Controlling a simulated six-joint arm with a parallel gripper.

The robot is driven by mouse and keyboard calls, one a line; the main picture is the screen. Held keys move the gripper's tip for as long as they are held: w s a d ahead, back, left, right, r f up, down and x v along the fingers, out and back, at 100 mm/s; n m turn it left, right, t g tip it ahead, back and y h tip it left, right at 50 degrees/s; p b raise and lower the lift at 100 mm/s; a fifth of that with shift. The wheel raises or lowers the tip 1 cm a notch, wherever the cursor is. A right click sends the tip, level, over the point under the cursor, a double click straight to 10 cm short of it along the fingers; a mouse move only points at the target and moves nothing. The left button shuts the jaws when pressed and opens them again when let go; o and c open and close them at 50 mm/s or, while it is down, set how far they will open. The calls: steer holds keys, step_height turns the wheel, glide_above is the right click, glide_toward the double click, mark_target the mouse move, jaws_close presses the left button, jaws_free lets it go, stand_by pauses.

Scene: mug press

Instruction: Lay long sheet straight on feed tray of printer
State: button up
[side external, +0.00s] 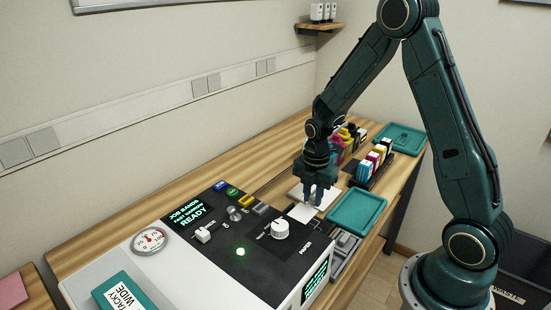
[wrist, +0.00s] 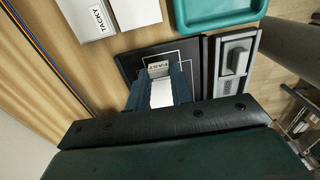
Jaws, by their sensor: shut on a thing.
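My gripper (side external: 313,204) points down at the far end of the printer (side external: 215,245). In the wrist view my gripper (wrist: 161,84) is shut on a white sheet (wrist: 160,95), with a label reading FAST at its far end. The sheet also shows in the side view (side external: 301,213). It is over a dark tray (wrist: 130,67) with thin white outlines, and looks roughly in line with them. I cannot tell whether it touches the tray. Part of the sheet is hidden by my fingers.
White sheets marked TACKY (wrist: 92,20) lie beside the dark tray. A teal tray (side external: 357,212) is to the right of my gripper. Coloured bottles (side external: 375,162) stand behind. A grey slotted unit (wrist: 237,58) sits beside the dark tray.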

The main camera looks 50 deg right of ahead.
mark_target(312, 203)
steer(key=shift+f, duration=0.55)
steer(key=shift+f, duration=1.9)
steer(key=shift+f, duration=0.15)
steer(key=o, duration=0.9)
steer(key=shift+o, duration=0.2)
step_height(312, 203, up, 12)
steer(key=shift+r, duration=0.15)
